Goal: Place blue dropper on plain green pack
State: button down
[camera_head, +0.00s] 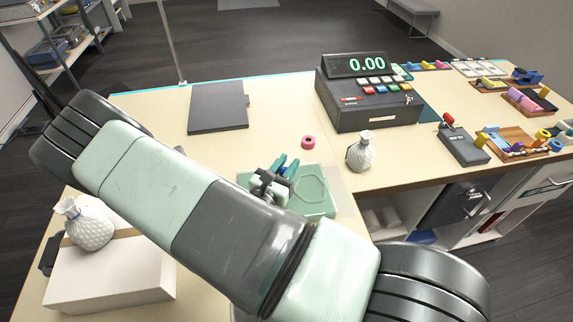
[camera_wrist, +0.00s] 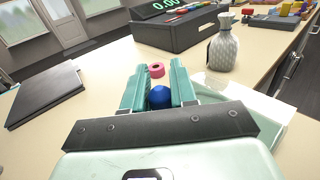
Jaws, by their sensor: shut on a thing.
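My gripper (camera_head: 286,164) is shut on the blue dropper (camera_wrist: 160,97), whose rounded blue end shows between the two teal fingers in the wrist view. In the head view only a small blue bit of the dropper (camera_head: 282,171) shows; the rest is hidden by the gripper. The plain green pack (camera_head: 312,188) is a flat pale green piece with a hexagon outline. It lies on the table beneath and to the right of my gripper, partly hidden by my arm. I cannot tell whether the dropper touches the pack.
A pink ring (camera_head: 308,142) lies just beyond the gripper. A grey patterned pouch (camera_head: 361,152) stands right of it, before the cash register (camera_head: 369,103). A dark folder (camera_head: 218,107) lies at back left. A white box (camera_head: 110,275) with another pouch (camera_head: 88,226) is at front left.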

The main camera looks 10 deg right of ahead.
jog(key=shift+f, duration=0.2)
jog(key=c, duration=0.9)
grip_release()
